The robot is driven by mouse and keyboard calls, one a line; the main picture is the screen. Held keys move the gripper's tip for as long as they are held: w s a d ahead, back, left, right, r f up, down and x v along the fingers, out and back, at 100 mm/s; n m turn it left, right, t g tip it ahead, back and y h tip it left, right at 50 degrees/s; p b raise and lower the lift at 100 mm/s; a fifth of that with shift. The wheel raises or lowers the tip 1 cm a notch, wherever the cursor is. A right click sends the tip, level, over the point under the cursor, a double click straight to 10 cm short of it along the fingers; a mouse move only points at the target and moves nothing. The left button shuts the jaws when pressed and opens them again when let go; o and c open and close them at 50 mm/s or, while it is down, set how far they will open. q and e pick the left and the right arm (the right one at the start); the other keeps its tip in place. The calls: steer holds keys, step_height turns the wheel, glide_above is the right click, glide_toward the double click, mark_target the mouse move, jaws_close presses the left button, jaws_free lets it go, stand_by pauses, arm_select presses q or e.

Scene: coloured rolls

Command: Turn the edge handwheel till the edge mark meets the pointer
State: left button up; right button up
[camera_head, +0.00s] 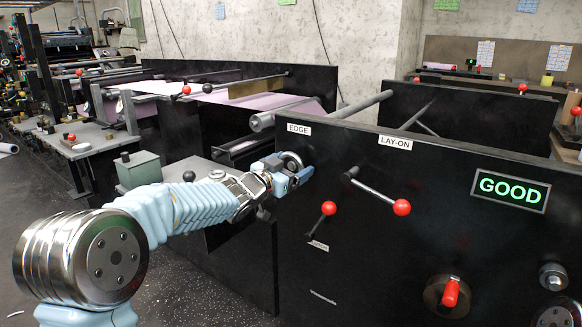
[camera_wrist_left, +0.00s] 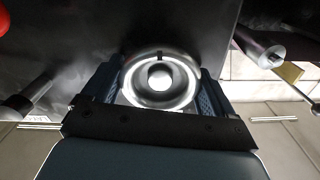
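The edge handwheel (camera_head: 292,160) is a small metal wheel on the black panel, below and beside the EDGE label (camera_head: 299,129). In the left wrist view the handwheel (camera_wrist_left: 160,93) is a shiny ring with a bright hub, and a dark mark (camera_wrist_left: 160,57) sits on its rim at the top. My left gripper (camera_head: 293,178) is at the wheel. Its two blue fingers lie on either side of the rim and appear to touch it. I cannot make out the pointer in either view. My right gripper is not in view.
Right of the wheel are the LAY-ON lever (camera_head: 378,189) with a red knob, another red-knobbed lever (camera_head: 322,219) and a lit GOOD sign (camera_head: 510,191). A metal roller (camera_head: 360,104) extends behind the panel top.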

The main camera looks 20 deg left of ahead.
arm_select(q)
steer(key=shift+c, duration=0.8)
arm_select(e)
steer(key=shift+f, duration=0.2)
arm_select(q)
steer(key=m+b, duration=0.3)
steer(key=shift+f+m, duration=0.2)
steer(key=shift+m, duration=0.1)
steer(key=m+b, duration=0.3)
steer(key=m, duration=0.2)
steer(key=shift+m+b, duration=0.35)
steer(key=shift+m, duration=0.75)
steer(key=m+b, duration=0.1)
steer(key=m, duration=0.1)
steer(key=shift+m, duration=0.3)
steer(key=m+b, duration=0.1)
steer(key=m, duration=0.3)
steer(key=shift+d, duration=0.1)
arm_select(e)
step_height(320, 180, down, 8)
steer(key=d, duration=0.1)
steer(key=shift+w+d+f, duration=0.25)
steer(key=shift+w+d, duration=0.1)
arm_select(q)
steer(key=shift+m+b, duration=0.3)
steer(key=shift+m, duration=0.1)
